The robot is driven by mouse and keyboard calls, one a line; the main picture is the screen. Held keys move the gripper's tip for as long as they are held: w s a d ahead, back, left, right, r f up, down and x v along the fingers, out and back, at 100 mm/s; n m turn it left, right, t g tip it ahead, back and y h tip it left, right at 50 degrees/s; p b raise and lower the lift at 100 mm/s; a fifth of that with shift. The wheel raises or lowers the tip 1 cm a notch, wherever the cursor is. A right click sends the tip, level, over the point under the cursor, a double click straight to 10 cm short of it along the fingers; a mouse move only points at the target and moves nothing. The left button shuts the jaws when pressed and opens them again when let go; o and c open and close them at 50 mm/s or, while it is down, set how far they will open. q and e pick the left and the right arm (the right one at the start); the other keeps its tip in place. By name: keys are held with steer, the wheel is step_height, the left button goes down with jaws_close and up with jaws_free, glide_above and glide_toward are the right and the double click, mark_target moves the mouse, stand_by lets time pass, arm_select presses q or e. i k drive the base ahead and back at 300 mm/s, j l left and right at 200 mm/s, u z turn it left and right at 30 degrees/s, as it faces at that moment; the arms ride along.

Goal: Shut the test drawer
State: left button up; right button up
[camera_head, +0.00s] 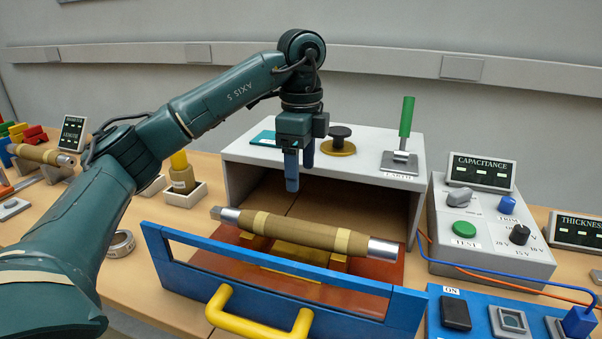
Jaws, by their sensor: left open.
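The test drawer (360,300) has a blue frame and a yellow handle (260,320) on its front. It stands pulled out from the grey cabinet (360,178). A brown wound bushing (300,232) with metal ends lies across yellow supports inside the drawer. My left gripper (292,180) points down in front of the cabinet's top edge, above and behind the bushing as seen here. It is open, with its blue fingers seen nearly edge-on and apart from the drawer and handle. My right gripper is out of view.
A green-handled lever (406,118) and a dark knob on a brass base (339,140) stand on the cabinet top. A capacitance control box (490,232) and blue switch panel (470,320) stand on the right. A tape roll (120,244) lies left of the drawer.

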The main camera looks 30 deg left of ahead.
mark_target(304, 292)
steer(key=k, duration=1)
